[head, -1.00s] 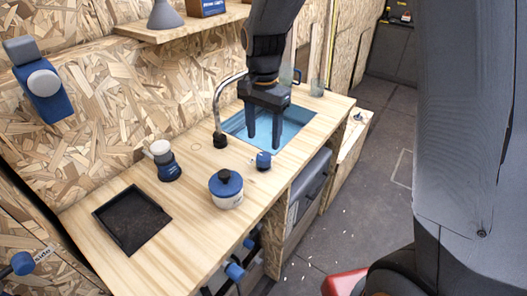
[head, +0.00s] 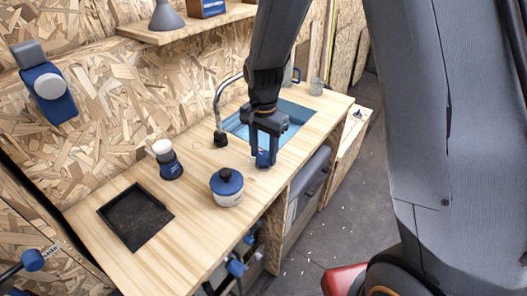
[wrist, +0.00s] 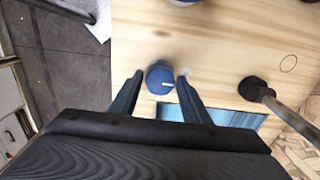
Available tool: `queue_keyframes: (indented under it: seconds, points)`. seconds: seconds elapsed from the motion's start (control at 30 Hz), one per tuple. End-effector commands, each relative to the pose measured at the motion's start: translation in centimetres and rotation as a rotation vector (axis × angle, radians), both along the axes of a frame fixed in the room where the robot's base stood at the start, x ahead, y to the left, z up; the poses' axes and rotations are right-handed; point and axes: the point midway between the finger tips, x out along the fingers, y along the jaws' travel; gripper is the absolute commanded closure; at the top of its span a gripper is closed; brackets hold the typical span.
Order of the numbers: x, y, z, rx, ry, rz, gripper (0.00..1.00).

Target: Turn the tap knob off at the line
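The blue tap knob (wrist: 159,79) stands on the wooden counter in front of the sink. In the wrist view it sits between the two fingertips of my gripper (wrist: 160,76), with a narrow gap showing on the left and little or none on the right. A small pale mark shows near its upper edge, but I cannot make out the line clearly. In the head view my gripper (head: 265,156) points down over the knob and its fingers mostly hide it. The black tap base (head: 220,139) with its curved metal spout is left of my gripper.
The blue sink basin (head: 294,112) lies behind my gripper. A white jar with a blue lid (head: 227,188), a blue and white grinder-like item (head: 166,159) and a black tray (head: 150,229) are on the counter (head: 190,215) to the left. The counter's front edge is close.

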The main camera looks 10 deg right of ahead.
Motion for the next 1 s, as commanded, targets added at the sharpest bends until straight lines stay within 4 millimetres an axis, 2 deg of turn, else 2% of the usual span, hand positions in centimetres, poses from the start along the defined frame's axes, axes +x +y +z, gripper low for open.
queue_keyframes:
  seconds: [0.03, 0.13, 0.17, 0.33, 0.7, 1.0]
  points:
    - [0.00, 0.00, 0.01, 0.000, 0.000, 0.000, 0.67]
    - [-0.01, -0.01, 0.02, 0.000, 0.000, 0.000, 0.83]
    - [-0.01, -0.01, 0.02, 0.000, 0.000, 0.000, 0.86]
    - [-0.02, -0.01, 0.07, -0.001, 0.001, -0.044, 0.86]
    - [0.05, 0.01, 0.13, 0.001, -0.001, -0.303, 0.86]
    - [0.08, 0.01, 0.12, 0.000, -0.001, -0.316, 0.86]
